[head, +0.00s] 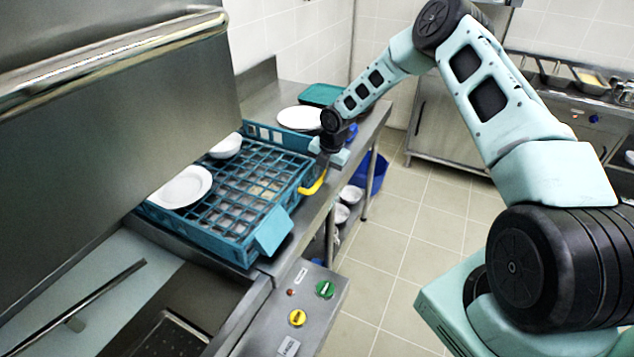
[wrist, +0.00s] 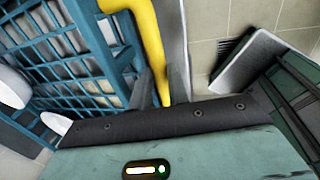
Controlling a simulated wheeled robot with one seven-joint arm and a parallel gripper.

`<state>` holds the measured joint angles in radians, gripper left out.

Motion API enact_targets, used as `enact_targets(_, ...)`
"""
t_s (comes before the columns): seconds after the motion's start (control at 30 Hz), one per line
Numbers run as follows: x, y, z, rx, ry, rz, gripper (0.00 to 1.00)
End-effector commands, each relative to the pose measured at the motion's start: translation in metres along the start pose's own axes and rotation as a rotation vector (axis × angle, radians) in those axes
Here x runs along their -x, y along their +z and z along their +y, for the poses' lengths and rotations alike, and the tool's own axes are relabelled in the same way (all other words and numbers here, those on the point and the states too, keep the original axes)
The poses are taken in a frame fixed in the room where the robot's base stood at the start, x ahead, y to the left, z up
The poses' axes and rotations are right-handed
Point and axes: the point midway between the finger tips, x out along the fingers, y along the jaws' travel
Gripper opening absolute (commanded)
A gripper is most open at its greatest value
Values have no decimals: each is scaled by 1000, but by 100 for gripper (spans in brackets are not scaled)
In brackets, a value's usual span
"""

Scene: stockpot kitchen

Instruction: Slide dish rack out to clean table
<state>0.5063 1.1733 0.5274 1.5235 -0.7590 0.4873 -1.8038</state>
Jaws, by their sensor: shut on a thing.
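The blue dish rack (head: 200,238) sits on the metal counter, partly under the raised steel hood, and holds a white plate (head: 182,187) and a white bowl (head: 226,146). A yellow handle (head: 315,184) is on its right side; it also shows in the wrist view (wrist: 148,38), beside the rack's blue grid (wrist: 58,55). My gripper (head: 322,163) is at the rack's right side, shut on the yellow handle. In the wrist view its fingertips (wrist: 166,88) are partly hidden. The clean table (head: 372,127) is the steel surface extending behind the rack.
A white plate (head: 299,118) and a green tray (head: 320,94) lie on the table behind the rack. A control panel with green and yellow buttons (head: 297,318) is at the front. A blue bin (head: 372,173) stands below the table. Tiled floor (head: 410,235) is open to the right.

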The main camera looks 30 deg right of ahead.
Motion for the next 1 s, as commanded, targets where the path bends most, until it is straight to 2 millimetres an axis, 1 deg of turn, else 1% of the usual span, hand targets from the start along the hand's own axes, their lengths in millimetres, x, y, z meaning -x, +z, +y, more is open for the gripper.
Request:
enact_targets(0.03, -1, 9, -1, -5, 1, -2, 0)
enact_targets(0.1, -1, 17, -1, -4, 0, -1, 0)
enact_targets(0.3, 0, 32, 0, -2, 0, 0, 0)
enact_targets(0.5, 0, 37, 0, -1, -1, -1, 0)
enact_targets(0.77, 1, 39, 0, -2, 1, -5, 0)
enact_targets(0.8, 1, 40, 0, -2, 1, -6, 20)
enact_targets(0.87, 1, 39, 0, -2, 1, -6, 36)
enact_targets(0.9, 1, 39, 0, -1, 1, -5, 39)
enact_targets(1.0, 0, 38, 0, -1, 1, -3, 39)
